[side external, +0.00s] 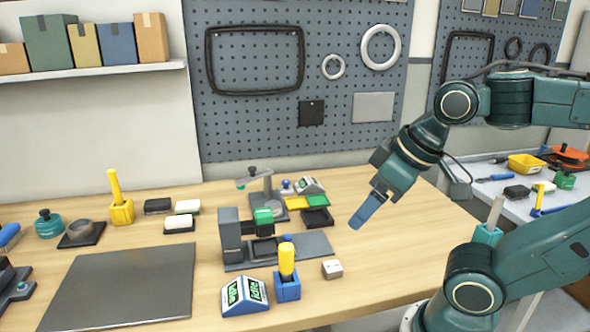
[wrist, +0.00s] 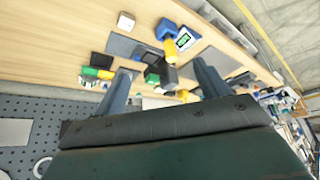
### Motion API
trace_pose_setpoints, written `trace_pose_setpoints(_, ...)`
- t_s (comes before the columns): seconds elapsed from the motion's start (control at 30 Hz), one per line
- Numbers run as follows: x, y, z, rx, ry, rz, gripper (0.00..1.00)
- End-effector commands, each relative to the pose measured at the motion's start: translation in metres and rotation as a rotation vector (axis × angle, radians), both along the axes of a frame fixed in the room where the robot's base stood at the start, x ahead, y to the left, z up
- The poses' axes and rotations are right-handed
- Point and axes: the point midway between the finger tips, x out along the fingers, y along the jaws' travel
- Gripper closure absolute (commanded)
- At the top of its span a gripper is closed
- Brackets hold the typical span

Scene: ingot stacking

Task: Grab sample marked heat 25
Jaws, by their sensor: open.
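A small pale block (side external: 332,268) with dark marks on its side sits on the wooden table, right of the grey-blue bench device. It may be a sample, but I cannot read any heat number on it. In the wrist view a small white block (wrist: 126,21) lies at the upper left, on bare wood. My gripper (side external: 361,221) is open, empty and pointing down, raised above the table behind and right of the pale block. In the wrist view my gripper (wrist: 162,68) shows its two fingers apart with nothing between them in its grasp.
The bench device (side external: 231,236) with a green part stands mid-table. A yellow-handled tool in a blue holder (side external: 287,290) and a digital display (side external: 245,296) stand in front. Green, yellow and black trays (side external: 318,217) lie behind. The wood right of the pale block is clear.

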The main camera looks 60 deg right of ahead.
Motion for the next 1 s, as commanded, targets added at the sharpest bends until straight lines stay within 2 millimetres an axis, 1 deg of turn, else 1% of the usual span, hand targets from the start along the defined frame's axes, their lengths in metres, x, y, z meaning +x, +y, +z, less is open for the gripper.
trace_pose_setpoints(0.27, 0.002, -0.001, 0.002, -0.005, 0.002, 0.007, 0.26)
trace_pose_setpoints(0.37, 0.008, -0.002, 0.006, -0.016, 0.011, 0.021, 0.26)
trace_pose_setpoints(0.47, 0.018, -0.004, 0.013, -0.036, 0.027, 0.051, 0.26)
trace_pose_setpoints(0.67, 0.052, -0.013, 0.031, -0.096, 0.072, 0.145, 0.26)
trace_pose_setpoints(0.8, 0.081, -0.021, 0.042, -0.141, 0.11, 0.227, 0.26)
trace_pose_setpoints(1.0, 0.124, -0.037, 0.052, -0.197, 0.163, 0.348, 0.26)
